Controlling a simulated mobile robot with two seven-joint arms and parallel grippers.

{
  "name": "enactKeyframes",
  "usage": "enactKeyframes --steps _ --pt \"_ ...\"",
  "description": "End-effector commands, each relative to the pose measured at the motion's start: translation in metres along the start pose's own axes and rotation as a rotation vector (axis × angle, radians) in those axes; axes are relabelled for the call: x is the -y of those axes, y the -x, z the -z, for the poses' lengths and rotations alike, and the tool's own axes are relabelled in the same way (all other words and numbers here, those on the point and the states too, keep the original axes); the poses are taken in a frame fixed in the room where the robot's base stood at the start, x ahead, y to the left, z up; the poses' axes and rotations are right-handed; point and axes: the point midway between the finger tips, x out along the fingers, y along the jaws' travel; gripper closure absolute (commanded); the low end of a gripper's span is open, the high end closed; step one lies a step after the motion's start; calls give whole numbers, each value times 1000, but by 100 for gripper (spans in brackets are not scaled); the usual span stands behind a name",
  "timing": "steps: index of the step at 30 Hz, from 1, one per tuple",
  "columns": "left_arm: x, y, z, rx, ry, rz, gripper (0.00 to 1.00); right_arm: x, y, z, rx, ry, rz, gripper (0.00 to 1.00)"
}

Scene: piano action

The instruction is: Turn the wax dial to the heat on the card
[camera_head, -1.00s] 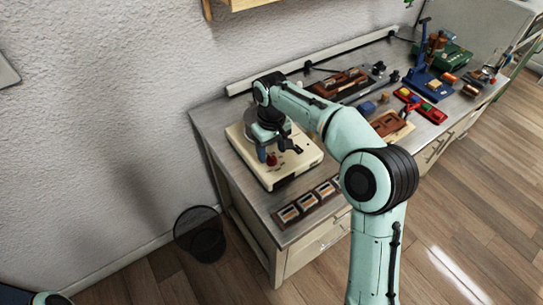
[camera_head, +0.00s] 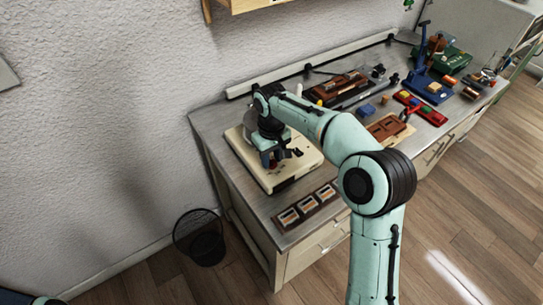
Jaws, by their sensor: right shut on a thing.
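The cream wax heater (camera_head: 303,166) stands at the near left end of the bench, with a dark round pot on top, partly hidden by my right arm. My right gripper (camera_head: 271,162) points down at the front of the heater and is shut on the wax dial, which it mostly hides. I cannot read the dial's setting. I cannot make out a heat card. My left gripper is not in view.
Several framed pieces lie in a brown rack (camera_head: 308,208) along the bench's front edge. A brown wooden block (camera_head: 388,126), a red tray (camera_head: 420,106) and a blue press (camera_head: 430,88) stand farther right. A black wire bin (camera_head: 203,240) is on the floor.

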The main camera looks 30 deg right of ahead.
Motion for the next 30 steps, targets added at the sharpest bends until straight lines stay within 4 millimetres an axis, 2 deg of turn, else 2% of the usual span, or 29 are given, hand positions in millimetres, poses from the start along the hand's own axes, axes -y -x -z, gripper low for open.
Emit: enactKeyframes --steps 11,30 --pt "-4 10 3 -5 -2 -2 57 0 2 0 0 -208 -1 96" --pt "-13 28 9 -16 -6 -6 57 0 1 0 1 -813 -1 96"
